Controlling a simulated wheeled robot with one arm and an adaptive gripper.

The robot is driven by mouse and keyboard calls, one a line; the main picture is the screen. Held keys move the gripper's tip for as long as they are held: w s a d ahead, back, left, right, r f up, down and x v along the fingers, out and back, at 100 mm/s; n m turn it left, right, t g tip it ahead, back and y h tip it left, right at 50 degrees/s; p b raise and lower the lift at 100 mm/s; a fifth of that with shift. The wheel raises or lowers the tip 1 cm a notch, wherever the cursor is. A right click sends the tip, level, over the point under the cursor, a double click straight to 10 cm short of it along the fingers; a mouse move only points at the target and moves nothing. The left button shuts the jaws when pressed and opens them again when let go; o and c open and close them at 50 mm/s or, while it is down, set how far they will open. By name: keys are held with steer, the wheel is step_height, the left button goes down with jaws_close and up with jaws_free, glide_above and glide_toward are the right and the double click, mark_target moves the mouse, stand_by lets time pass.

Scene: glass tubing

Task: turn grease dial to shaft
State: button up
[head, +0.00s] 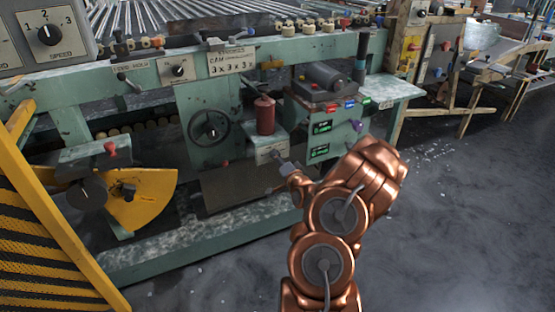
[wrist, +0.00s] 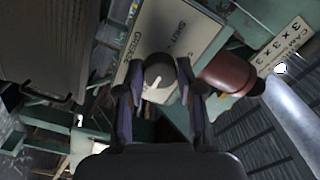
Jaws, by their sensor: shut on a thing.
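The grease dial (wrist: 158,70) is a dark round knob with a white pointer mark, on a pale lettered plate (wrist: 187,22). The plate's wording is rotated and only partly readable. In the head view the plate (head: 268,152) sits on the green machine, below a red cylinder (head: 265,115). My gripper (wrist: 160,88) has its two fingers on either side of the dial, shut on it. In the head view my gripper (head: 284,167) is at the plate and hides the dial.
The red cylinder (wrist: 225,74) stands close beside the right finger in the wrist view. A handwheel (head: 209,130) is left of the plate, and a panel with green displays (head: 321,127) is right. A yellow guard (head: 45,230) fills the left foreground. Floor at right is open.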

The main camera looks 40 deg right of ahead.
steer(key=shift+w+a, duration=0.1)
steer(key=o, duration=1.2)
steer(key=shift+c, duration=0.2)
steer(key=shift+s, duration=0.2)
steer(key=v, duration=1.1)
steer(key=shift+s, duration=0.35)
steer(key=shift+a, duration=0.1)
